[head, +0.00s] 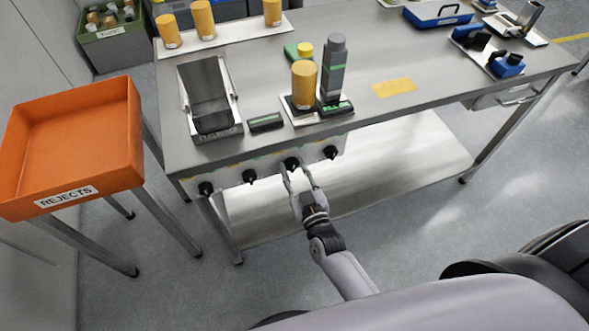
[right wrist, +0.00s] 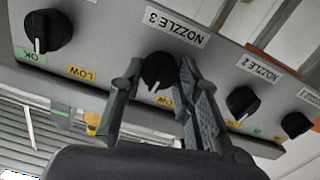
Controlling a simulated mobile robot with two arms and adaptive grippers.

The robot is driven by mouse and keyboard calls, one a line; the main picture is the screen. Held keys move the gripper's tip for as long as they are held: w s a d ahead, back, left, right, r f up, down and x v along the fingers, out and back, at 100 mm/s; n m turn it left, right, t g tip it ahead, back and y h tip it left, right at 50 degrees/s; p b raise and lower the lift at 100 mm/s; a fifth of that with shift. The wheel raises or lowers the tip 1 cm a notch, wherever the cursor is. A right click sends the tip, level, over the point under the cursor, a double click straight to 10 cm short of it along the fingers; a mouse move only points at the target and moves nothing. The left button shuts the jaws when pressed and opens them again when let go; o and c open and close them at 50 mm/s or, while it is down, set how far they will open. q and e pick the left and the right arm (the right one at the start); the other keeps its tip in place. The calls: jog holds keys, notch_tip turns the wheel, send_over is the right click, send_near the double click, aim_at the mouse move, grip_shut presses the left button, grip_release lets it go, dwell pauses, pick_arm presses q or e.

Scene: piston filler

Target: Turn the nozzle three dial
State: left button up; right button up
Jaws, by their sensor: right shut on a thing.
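The nozzle three dial (head: 291,163) is a black knob on the front panel of the steel table. In the right wrist view, where the labels appear upside down, the dial (right wrist: 158,71) sits below its NOZZLE 3 label (right wrist: 176,25). A white pointer mark shows on its lower side, near a yellow LOW tag (right wrist: 164,101) partly hidden by a finger. My right gripper (head: 296,171) reaches up from below with its fingers on either side of the dial, shut on it. My left gripper is out of view.
Similar black dials sit on both sides, including the nozzle two dial (right wrist: 243,102) and one with an OK tag (right wrist: 47,32). The orange REJECTS tray (head: 80,140) stands left.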

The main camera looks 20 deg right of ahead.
jog(key=m, duration=0.4)
jog(key=shift+m, duration=1.9)
jog(key=o, duration=1.1)
jog(key=shift+o, duration=0.2)
jog(key=s, duration=1.2)
jog(key=shift+d, duration=0.2)
